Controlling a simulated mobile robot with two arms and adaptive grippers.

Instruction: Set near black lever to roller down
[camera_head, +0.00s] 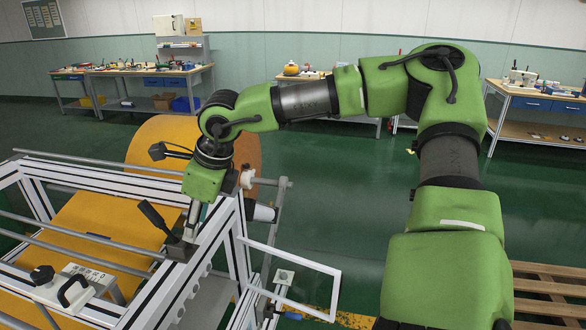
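The near black lever (157,219) is on the near side of the white-framed machine. It slants up and left from a small grey block (182,250) on the frame. My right gripper (191,232) points down just right of the lever, close above or touching the block. Its fingers are small and partly merged with the block, so I cannot tell whether they are open or shut. A second black lever-like part (160,151) is farther back by the orange roll (240,150). My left gripper is not in view.
Orange felt (95,235) runs through the machine under metal bars. A control box (78,288) with a black handle is at the lower left. A white open frame (325,290) sticks out at the right side. A wooden pallet (550,285) lies at the right. Green floor between is clear.

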